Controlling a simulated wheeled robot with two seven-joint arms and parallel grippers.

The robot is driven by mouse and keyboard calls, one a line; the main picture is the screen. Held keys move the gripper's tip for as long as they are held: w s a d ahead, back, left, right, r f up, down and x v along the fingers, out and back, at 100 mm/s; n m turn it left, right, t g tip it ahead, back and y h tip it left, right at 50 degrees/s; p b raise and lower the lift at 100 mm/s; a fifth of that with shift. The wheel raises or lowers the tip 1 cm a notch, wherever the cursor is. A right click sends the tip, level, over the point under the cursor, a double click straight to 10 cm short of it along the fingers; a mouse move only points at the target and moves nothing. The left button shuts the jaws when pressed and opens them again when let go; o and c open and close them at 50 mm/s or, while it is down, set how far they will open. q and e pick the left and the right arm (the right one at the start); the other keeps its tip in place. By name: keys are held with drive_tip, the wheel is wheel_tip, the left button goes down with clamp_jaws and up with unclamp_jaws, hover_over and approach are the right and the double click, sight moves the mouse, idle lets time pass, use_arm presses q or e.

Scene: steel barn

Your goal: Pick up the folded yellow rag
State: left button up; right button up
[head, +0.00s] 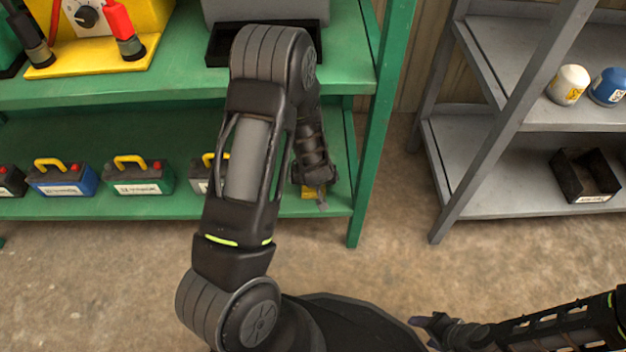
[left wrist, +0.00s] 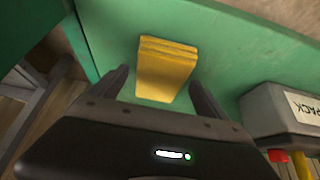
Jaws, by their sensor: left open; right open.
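The folded yellow rag (left wrist: 167,70) lies on the lower green shelf, its layers showing in the left wrist view. In the head view only a small yellow part of it (head: 308,192) shows, mostly hidden by my left gripper (head: 321,192). In the left wrist view my left gripper (left wrist: 158,78) is open, one finger to each side of the rag, and not closed on it. My right gripper (head: 428,326) is open and empty, low over the floor at the bottom right of the head view.
Several batteries with yellow handles (head: 143,176) stand on the lower green shelf (head: 190,207); a grey battery (left wrist: 285,108) is close to the rag. The upper green shelf (head: 180,84) is overhead. A green post (head: 374,150) stands to the right. A grey rack (head: 490,186) stands farther right.

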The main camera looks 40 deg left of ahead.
use_arm(q)
drive_tip(key=shift+f, duration=0.1)
idle(0.3)
drive_tip(key=c, duration=1.5)
drive_tip(key=shift+o, duration=0.2)
wheel_tip(320, 180, up, 11)
drive_tip(key=p, duration=0.6)
drive_tip(key=shift+f, duration=0.2)
drive_tip(key=o, duration=0.8)
drive_tip(key=c, duration=0.6)
